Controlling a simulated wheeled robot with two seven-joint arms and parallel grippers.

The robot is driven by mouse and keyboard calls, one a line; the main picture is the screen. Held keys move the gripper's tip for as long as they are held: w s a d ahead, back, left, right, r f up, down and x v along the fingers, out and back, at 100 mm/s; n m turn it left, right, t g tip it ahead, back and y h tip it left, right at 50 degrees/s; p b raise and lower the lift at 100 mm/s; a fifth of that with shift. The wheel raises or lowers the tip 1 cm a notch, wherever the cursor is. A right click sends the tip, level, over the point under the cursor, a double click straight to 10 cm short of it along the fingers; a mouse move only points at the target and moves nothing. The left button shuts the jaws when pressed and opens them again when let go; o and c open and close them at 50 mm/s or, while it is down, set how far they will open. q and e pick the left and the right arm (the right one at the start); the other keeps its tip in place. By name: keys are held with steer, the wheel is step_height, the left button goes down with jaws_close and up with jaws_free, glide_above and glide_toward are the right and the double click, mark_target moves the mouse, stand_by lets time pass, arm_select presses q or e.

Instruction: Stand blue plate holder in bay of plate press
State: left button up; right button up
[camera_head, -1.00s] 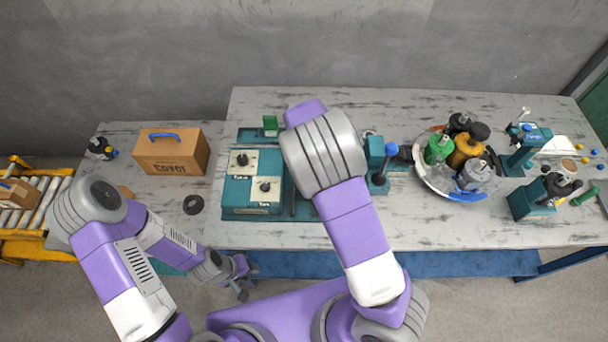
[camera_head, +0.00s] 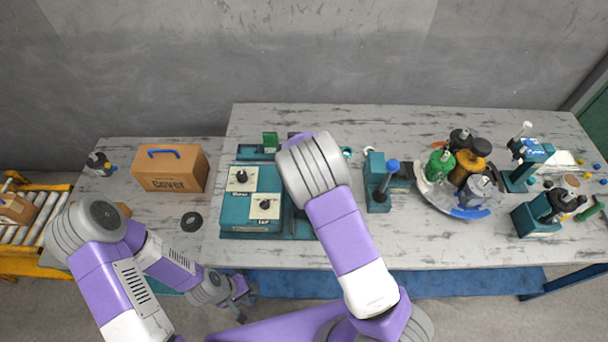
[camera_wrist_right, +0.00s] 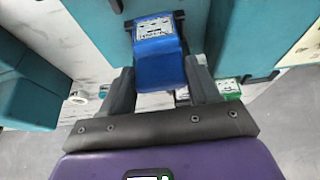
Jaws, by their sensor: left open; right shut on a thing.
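The blue plate holder (camera_wrist_right: 157,55) is between the fingers of my right gripper (camera_wrist_right: 160,72) in the right wrist view, and the gripper is shut on it. Its labelled face shows at the top. Teal machine parts (camera_wrist_right: 95,30) lie beyond and beside it; whether the holder touches them I cannot tell. In the head view my right arm covers the right gripper and the holder. A teal machine (camera_head: 235,225) with two dial boxes, which may be the plate press, stands left of that arm; its bay is not clearly seen. My left gripper (camera_head: 242,308) is open and empty at the table's front edge.
A green holder (camera_head: 270,141) stands at the back of the teal machine. A teal unit with a blue-knobbed lever (camera_head: 378,190) is to the right, then a round tray (camera_head: 433,197) of motor parts. A cardboard box (camera_head: 170,170) and a black ring (camera_head: 191,221) are left.

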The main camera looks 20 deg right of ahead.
steer(key=o, duration=1.4)
steer(key=shift+f, duration=0.1)
steer(key=p+v, duration=0.2)
steer(key=v, duration=1)
steer(key=shift+r+p, duration=0.2)
steer(key=shift+p, duration=0.1)
